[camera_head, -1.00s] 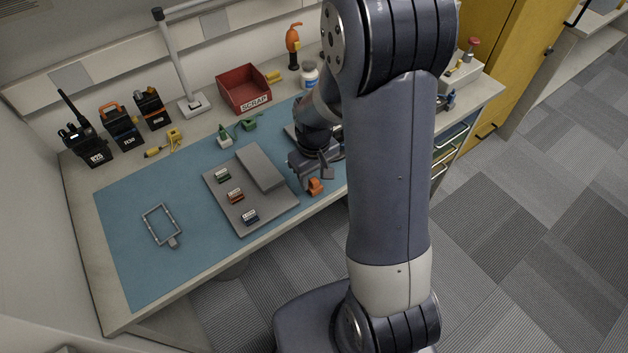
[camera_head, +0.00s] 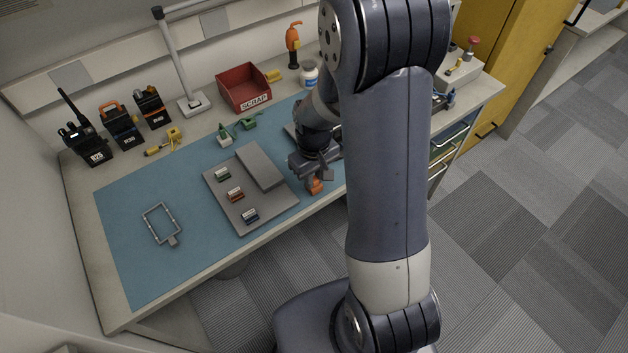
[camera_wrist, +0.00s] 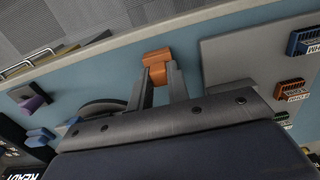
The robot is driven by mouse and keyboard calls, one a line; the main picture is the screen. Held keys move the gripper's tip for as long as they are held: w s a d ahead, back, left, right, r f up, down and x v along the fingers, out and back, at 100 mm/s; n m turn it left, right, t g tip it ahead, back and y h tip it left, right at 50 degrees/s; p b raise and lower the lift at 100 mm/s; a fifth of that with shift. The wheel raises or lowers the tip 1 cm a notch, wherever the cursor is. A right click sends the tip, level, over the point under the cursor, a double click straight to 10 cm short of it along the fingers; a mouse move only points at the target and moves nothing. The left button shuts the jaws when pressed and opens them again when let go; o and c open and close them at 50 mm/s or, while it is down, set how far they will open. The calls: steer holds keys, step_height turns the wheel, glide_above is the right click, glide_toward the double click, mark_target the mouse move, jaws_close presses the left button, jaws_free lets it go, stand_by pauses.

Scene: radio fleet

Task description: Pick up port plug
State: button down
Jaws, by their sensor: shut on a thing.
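The orange port plug (camera_head: 315,187) is at the front edge area of the blue mat, right of the grey plate. My gripper (camera_head: 312,178) is down over it. In the wrist view the orange plug (camera_wrist: 157,64) sits between the fingertips of my gripper (camera_wrist: 158,76), which is shut on it. The fingers hide part of the plug. Whether it still touches the mat I cannot tell.
A grey plate (camera_head: 240,217) with several small labelled connectors lies left of my gripper. A red SCRAP bin (camera_head: 243,88), radios (camera_head: 84,137) and a white bottle (camera_head: 309,75) stand behind. A grey frame (camera_head: 161,224) lies on the open left part of the blue mat (camera_head: 125,240).

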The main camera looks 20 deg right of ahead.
step_height(320, 180, up, 10)
stand_by(0.6)
steer(key=shift+r, duration=0.2)
steer(key=shift+r+p, duration=1.15)
steer(key=shift+r, duration=0.2)
steer(key=shift+f, duration=0.1)
step_height(320, 180, down, 7)
steer(key=shift+f, duration=0.15)
steer(key=shift+f+b, duration=1.4)
steer(key=shift+f, duration=0.35)
steer(key=shift+f+b, duration=1)
stand_by(2.1)
